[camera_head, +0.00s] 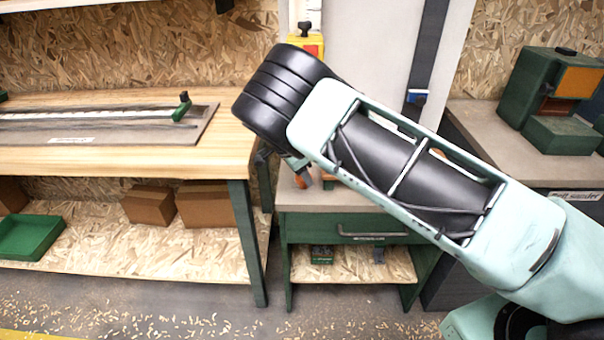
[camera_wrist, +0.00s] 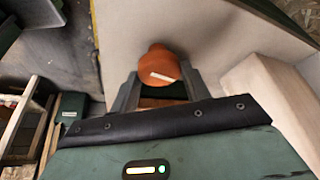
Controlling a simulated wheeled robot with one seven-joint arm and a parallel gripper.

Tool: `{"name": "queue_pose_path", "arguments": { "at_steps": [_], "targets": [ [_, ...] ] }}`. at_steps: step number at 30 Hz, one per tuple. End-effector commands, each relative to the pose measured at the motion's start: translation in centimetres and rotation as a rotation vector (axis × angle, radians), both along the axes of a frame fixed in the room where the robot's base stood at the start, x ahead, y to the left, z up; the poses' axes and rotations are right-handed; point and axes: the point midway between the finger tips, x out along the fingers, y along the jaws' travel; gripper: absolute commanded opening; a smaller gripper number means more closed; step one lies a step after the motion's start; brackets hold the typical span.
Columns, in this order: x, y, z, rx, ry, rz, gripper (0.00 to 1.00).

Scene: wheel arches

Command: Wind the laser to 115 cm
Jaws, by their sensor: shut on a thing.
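My gripper (camera_wrist: 157,85) is shut on an orange rounded knob (camera_wrist: 160,65) with a pale mark on its face. The knob stands between the two grey fingers in the wrist view. In the head view a small orange piece (camera_head: 303,181) shows below my dark wrist, and most of my gripper is hidden there. A dark vertical rail (camera_head: 428,50) runs up the pale panel, with a small blue and white block (camera_head: 416,97) on it, which may be the laser. I cannot read any height scale.
A wooden workbench (camera_head: 120,162) with a metal plate and green-ended rule stands at left. A green drawer unit (camera_head: 345,229) stands below my arm. A green machine (camera_head: 552,90) sits on the right counter. A yellow and red box (camera_head: 312,45) is behind my wrist. Shavings litter the floor.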

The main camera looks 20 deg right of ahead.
Motion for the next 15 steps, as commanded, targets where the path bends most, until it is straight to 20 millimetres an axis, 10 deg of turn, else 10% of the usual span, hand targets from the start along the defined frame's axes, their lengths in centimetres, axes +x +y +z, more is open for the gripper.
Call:
{"name": "queue_pose_path", "arguments": {
  "at_steps": [5,6,8,15],
  "targets": [
    [-0.05,0.15,-0.14,0.003,0.001,0.001,0.24],
    [-0.07,0.16,-0.15,0.003,0.001,0.001,0.52],
    [-0.06,0.15,-0.14,0.003,0.001,0.001,0.69],
    [-0.04,0.07,-0.08,0.002,0.001,0.001,0.69]
  ]
}}
